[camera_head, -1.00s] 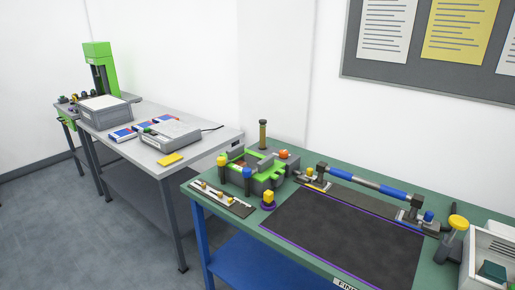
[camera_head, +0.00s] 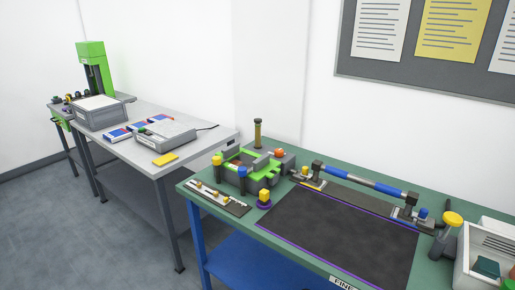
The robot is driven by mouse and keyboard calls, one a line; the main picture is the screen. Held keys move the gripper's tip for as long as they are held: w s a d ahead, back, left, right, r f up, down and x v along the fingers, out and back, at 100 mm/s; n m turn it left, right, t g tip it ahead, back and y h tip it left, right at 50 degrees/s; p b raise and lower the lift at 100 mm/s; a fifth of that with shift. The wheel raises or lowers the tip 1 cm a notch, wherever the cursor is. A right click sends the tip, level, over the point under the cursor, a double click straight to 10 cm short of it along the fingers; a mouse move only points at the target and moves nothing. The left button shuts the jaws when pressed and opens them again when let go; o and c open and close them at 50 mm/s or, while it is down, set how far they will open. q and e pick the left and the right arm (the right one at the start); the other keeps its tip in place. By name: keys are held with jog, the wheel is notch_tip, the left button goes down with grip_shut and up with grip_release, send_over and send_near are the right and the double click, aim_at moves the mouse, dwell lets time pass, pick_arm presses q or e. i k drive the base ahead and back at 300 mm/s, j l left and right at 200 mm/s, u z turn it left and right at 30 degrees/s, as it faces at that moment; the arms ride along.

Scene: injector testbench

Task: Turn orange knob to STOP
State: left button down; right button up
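A small orange knob (camera_head: 280,153) sits on the back right part of the green and grey test fixture (camera_head: 246,174) on the green-topped bench. The knob is small in the picture, and I cannot read any STOP mark or tell its setting. Neither of my grippers shows in the head view.
The green bench (camera_head: 277,231) carries a black mat (camera_head: 340,232), a blue bar on stands (camera_head: 361,180), a yellow-topped post (camera_head: 453,220) and a grey box (camera_head: 485,254). A grey table (camera_head: 140,154) stands to the left. Floor is clear at the lower left.

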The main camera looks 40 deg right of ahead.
aim_at(278, 152)
jog(key=z, duration=1.35)
jog(key=i+j, duration=0.1)
